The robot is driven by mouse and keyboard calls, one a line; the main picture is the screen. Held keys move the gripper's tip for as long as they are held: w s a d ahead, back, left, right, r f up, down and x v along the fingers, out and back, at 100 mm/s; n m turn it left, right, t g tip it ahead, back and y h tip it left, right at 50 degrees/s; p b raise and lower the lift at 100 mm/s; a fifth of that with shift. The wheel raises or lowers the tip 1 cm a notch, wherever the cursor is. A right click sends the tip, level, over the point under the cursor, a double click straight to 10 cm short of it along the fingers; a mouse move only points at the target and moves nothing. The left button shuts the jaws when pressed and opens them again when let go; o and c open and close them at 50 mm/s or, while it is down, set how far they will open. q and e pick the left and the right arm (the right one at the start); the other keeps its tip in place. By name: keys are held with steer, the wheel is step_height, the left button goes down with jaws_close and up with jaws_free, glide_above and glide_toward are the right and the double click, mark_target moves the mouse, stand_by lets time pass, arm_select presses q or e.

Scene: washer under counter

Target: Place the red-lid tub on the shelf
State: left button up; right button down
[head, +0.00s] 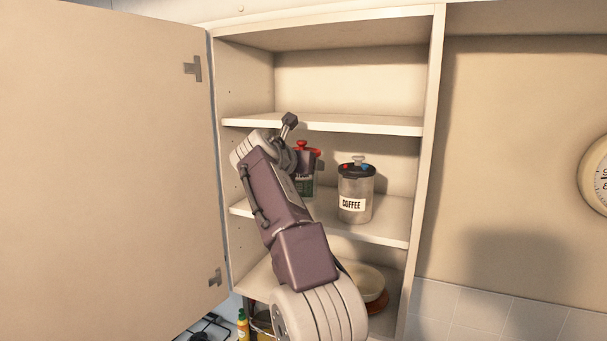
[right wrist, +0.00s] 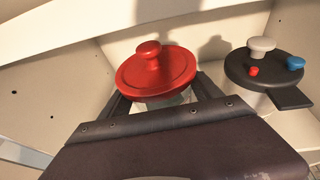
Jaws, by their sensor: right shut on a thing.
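The red-lid tub (head: 304,146) is inside the open cupboard, at the level of the middle shelf (head: 385,227). Its body is mostly hidden behind my right arm in the head view, and I cannot tell whether its base touches the shelf. In the right wrist view its round red lid with a knob (right wrist: 157,72) shows upright between the fingers. My right gripper (right wrist: 163,97) is shut on the tub, one finger on each side below the lid. My left gripper is not in view.
A grey coffee canister (head: 355,190) stands on the same shelf, close to the right of the tub; its dark lid (right wrist: 264,68) has knobs and a side tab. The upper shelf (head: 350,124) is empty. Bowls (head: 366,281) sit below. The open door (head: 105,150) fills the left.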

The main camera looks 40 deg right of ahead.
steer(key=shift+w+d+r, duration=0.15)
steer(key=shift+d+r, duration=0.15)
steer(key=shift+w+d+f, duration=0.1)
steer(key=shift+f, duration=0.15)
step_height(320, 180, down, 2)
steer(key=shift+w+d, duration=0.15)
steer(key=shift+f, duration=0.65)
steer(key=shift+f, duration=0.2)
steer(key=shift+c, duration=0.6)
jaws_free()
